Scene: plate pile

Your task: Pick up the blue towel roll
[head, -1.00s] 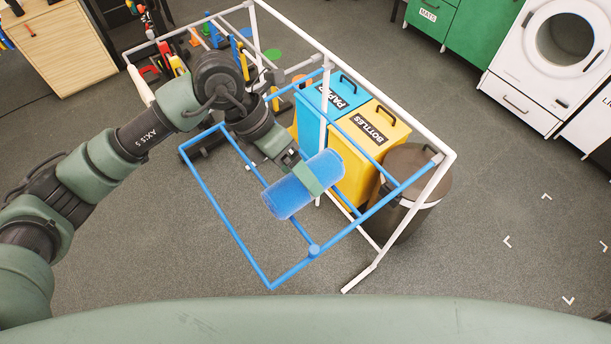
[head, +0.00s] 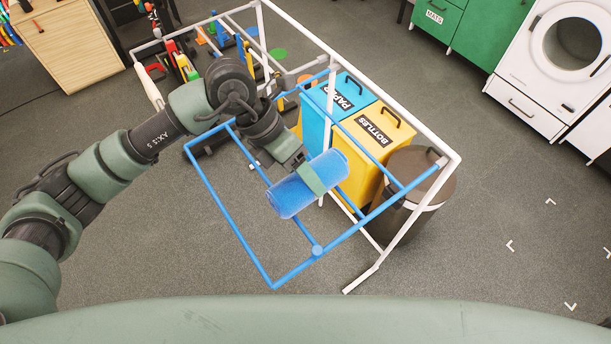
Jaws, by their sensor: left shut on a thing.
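The fingertips are mostly hidden by the roll and the wrist. The roll shows in front of a blue tube frame (head: 228,235); I cannot tell whether it touches the tubes. My right gripper is not in view.
The blue frame joins a white rack (head: 410,220). Behind it stand a blue paper bin (head: 316,118), a yellow bottles bin (head: 358,165) and a dark round bin (head: 425,185). Colourful items crowd the back left. Open floor (head: 480,270) lies to the right.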

